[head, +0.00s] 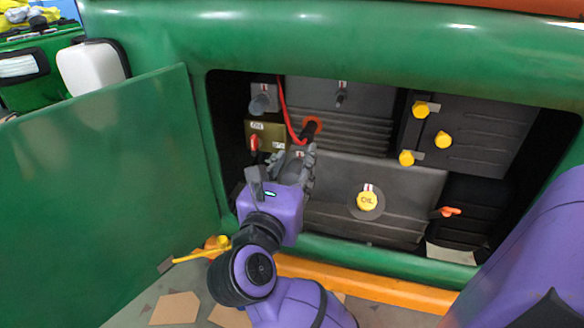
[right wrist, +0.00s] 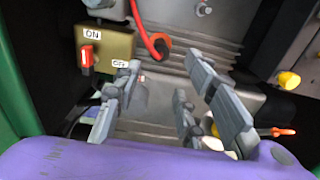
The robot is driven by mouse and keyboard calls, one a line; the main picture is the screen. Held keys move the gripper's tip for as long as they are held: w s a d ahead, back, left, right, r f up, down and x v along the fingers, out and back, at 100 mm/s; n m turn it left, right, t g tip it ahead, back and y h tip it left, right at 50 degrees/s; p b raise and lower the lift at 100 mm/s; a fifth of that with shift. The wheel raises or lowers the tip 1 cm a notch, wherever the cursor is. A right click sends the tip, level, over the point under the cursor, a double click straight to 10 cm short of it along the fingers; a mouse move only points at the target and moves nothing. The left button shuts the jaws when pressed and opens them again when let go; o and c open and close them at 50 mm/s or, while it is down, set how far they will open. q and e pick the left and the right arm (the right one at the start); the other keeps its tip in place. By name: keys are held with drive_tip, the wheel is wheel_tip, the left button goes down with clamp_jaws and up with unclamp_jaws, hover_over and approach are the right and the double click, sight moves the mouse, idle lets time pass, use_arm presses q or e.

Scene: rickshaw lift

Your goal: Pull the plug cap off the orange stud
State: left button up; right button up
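The orange stud shows as an orange ring (head: 314,123) on the ribbed grey engine panel inside the green bay. A black plug cap (head: 308,131) sits at this ring, with a red cable (head: 283,103) running down to it from above. In the right wrist view the orange ring (right wrist: 160,43) and the red cable (right wrist: 138,22) lie beyond the fingers, and the cap's outline is hard to make out. My right gripper (head: 299,160) is just below the cap in the head view. Its fingers (right wrist: 168,98) are apart, with nothing seen held between them. My left gripper is out of view.
A brass ON/OFF switch box (head: 265,134) with a red lever is left of the cap. Yellow knobs (head: 443,139), a yellow OIL cap (head: 367,201) and an orange handle (head: 450,211) are to the right. The open green door (head: 100,180) fills the left.

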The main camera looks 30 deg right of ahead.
sight(306, 140)
drive_tip(key=x, duration=0.9)
clamp_jaws()
